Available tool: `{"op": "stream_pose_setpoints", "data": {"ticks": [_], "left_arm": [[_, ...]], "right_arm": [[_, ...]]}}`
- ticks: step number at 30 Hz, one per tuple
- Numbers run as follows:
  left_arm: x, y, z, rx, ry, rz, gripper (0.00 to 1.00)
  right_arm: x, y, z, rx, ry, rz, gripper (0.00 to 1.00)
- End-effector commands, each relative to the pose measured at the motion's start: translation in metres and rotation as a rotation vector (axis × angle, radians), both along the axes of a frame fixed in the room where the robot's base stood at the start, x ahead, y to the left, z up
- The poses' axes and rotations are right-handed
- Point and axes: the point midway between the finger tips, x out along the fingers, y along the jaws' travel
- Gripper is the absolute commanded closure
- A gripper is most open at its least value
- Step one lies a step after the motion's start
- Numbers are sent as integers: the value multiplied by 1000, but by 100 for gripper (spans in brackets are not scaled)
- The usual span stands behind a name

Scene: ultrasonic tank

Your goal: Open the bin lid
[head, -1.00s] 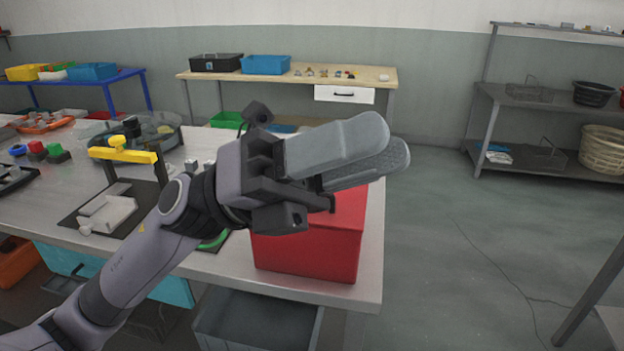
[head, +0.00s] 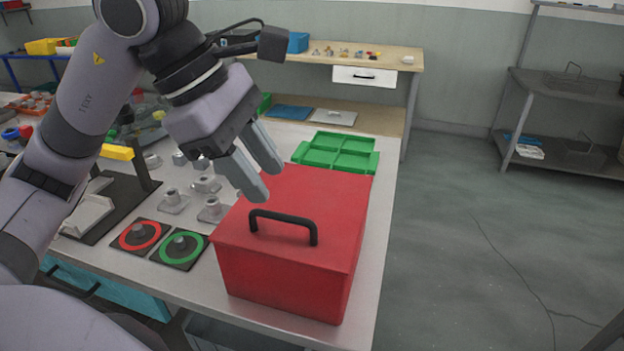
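A red bin (head: 285,285) stands at the front right corner of the metal table. Its flat red lid (head: 320,210) is shut on top. A black bar handle (head: 284,220) stands up from the lid near its front edge. My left gripper (head: 265,181) is above and behind the lid's left side, with its fingers pointing down and right. The fingers are apart with nothing between them, and I see no contact with the handle. My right gripper is not in view.
A green divided tray (head: 338,153) lies behind the bin. Red (head: 139,236) and green (head: 180,249) ringed pads and small metal parts (head: 207,184) lie left of it. A wooden bench (head: 390,57) stands behind. The floor on the right is clear.

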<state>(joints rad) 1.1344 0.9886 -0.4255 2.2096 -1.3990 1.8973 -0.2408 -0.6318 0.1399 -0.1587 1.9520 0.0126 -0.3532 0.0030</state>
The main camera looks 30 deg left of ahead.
Motion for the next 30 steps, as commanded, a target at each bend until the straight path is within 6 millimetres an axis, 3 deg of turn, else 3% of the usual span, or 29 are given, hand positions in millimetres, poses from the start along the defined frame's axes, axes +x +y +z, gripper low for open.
{"op": "stream_pose_setpoints", "data": {"ticks": [5,19,30], "left_arm": [[2,0,-5,9,1,4,62],[17,-20,-59,6,2,2,62],[19,-22,-65,7,-1,2,62]], "right_arm": [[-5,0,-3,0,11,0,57],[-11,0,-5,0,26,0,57],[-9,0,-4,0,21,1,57]]}}
